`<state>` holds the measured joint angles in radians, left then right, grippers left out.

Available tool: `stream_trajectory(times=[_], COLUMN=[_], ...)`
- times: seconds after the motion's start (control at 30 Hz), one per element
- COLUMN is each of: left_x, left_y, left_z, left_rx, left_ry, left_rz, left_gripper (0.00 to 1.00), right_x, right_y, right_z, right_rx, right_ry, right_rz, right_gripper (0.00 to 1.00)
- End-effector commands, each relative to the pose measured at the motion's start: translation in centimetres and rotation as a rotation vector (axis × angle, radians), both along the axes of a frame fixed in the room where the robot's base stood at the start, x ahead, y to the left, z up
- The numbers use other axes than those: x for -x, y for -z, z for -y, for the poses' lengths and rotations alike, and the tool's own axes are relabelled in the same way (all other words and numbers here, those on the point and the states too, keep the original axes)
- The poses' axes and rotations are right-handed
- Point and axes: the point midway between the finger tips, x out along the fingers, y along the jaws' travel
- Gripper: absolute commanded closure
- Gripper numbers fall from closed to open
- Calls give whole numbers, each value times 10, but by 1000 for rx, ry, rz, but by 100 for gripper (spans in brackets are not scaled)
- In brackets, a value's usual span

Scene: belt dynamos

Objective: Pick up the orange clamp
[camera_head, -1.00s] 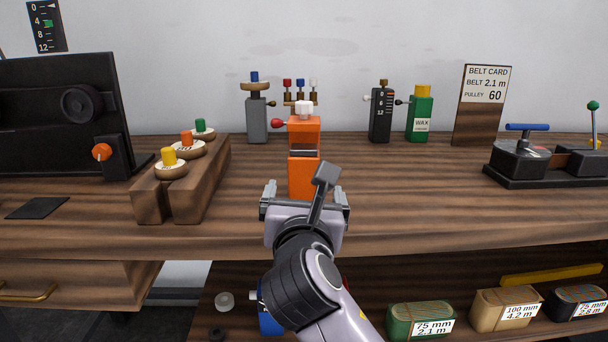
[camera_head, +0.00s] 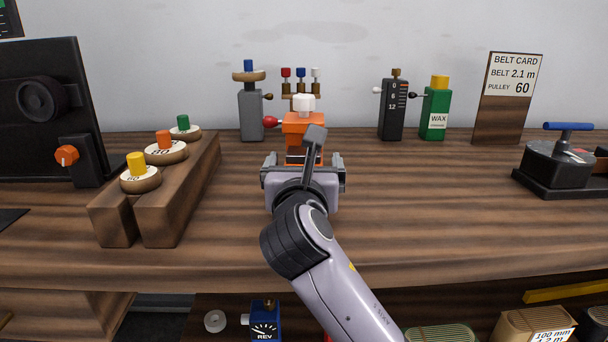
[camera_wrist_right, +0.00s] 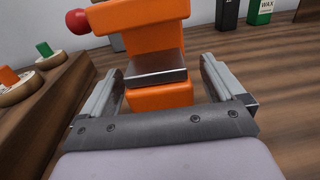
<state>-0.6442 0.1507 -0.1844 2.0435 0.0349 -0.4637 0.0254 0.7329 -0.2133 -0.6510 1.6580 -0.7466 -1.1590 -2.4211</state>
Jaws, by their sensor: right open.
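The orange clamp (camera_head: 304,127) stands upright on the wooden bench, with a white knob on top and a red ball handle at its left. My right gripper (camera_head: 303,160) is open in front of it and hides its lower part in the head view. In the right wrist view the orange clamp (camera_wrist_right: 160,96) shows straight ahead, with a grey metal plate in its gap. The fingers of my right gripper (camera_wrist_right: 160,68) lie left and right of its lower block, with space on both sides. My left gripper is out of view.
A wooden block (camera_head: 160,205) with several coloured-knob dials stands at left. Behind are a grey post (camera_head: 251,115), a black scale box (camera_head: 392,112) and a green wax bottle (camera_head: 435,115). A black device with a blue handle (camera_head: 565,165) is at right. Bench right of the clamp is clear.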

Motion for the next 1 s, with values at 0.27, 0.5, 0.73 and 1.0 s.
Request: stream_trajectory(times=[0.27, 0.5, 0.73, 1.0], left_x=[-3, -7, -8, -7], left_y=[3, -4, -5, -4], left_z=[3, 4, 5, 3], left_rx=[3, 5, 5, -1], left_ry=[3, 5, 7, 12], left_rz=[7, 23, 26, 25], left_gripper=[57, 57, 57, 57], right_x=[-28, -31, -30, -30], right_y=[2, 2, 2, -1], right_z=[1, 1, 1, 1], right_rx=[-1, -1, 0, -1], right_ry=[-2, -2, -2, -3], right_rz=[0, 0, 0, 6], right_gripper=[4, 4, 66, 91])
